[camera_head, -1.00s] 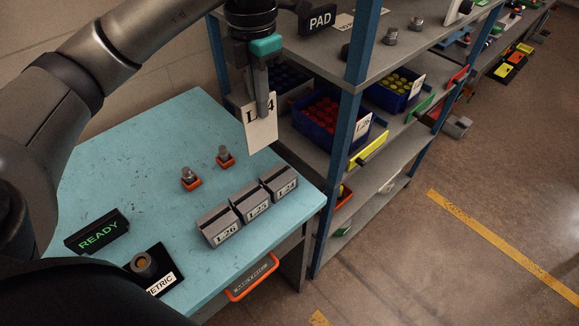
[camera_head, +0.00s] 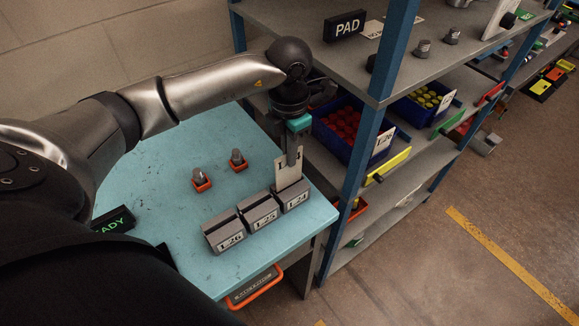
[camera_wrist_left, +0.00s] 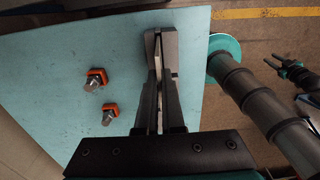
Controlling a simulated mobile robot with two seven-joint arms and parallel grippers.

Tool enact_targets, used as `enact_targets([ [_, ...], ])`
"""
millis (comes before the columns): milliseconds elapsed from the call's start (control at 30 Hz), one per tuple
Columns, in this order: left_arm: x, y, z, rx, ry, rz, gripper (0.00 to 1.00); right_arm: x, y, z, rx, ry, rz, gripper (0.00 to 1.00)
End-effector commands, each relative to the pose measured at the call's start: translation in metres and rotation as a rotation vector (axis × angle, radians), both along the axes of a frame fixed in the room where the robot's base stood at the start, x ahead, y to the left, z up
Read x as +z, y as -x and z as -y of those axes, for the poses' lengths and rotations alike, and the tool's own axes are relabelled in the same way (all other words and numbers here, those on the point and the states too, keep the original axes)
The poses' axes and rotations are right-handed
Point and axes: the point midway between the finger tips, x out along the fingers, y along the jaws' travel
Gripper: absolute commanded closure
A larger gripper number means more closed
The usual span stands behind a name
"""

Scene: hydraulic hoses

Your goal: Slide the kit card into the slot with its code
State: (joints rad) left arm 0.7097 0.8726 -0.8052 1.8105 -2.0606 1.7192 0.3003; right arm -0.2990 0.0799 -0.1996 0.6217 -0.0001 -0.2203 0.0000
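My left gripper (camera_head: 296,158) is shut on the white kit card (camera_head: 286,172), which is upright. Its fingers cover part of the card's code; an L shows and the rest is partly hidden. The card's lower edge meets the top of the grey slot block marked L24 (camera_head: 293,197); I cannot tell how far it is in the slot. Blocks marked L25 (camera_head: 262,214) and L26 (camera_head: 228,236) stand to its left. A dark gripper-like part, perhaps my right gripper (camera_wrist_left: 293,72), shows at the right.
Two orange-based metal fittings (camera_head: 201,179) (camera_head: 238,160) stand on the blue table (camera_head: 165,215). A READY sign (camera_head: 114,221) is at the left. A shelf rack with a blue post (camera_head: 362,165) and bins of red parts (camera_head: 344,124) stands close right of the table.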

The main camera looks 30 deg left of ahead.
Motion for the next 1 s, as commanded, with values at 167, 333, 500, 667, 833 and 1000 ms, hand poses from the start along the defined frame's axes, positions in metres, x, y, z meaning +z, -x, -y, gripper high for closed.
enact_targets([
  [167,-0.012,0.000,0.000,0.001,0.001,0.000,1.00,0.000,-0.001,0.000,0.000,-0.001,0.003,0.62],
  [333,-0.035,0.000,0.000,0.001,0.001,-0.004,1.00,0.000,-0.001,0.000,0.000,-0.001,0.003,0.62],
  [500,-0.052,0.000,0.000,0.000,0.000,0.000,1.00,0.000,-0.001,0.000,0.000,0.000,0.002,0.62],
  [667,-0.051,0.000,0.000,0.000,0.000,0.001,1.00,0.000,-0.001,0.000,0.000,0.000,0.001,0.62],
  [833,-0.056,-0.001,0.000,0.000,-0.001,0.001,1.00,-0.004,0.000,0.000,0.000,0.000,0.000,0.62],
  [1000,-0.054,0.000,0.000,0.001,-0.001,0.001,0.78,-0.003,0.001,0.000,0.000,0.000,-0.001,0.62],
])
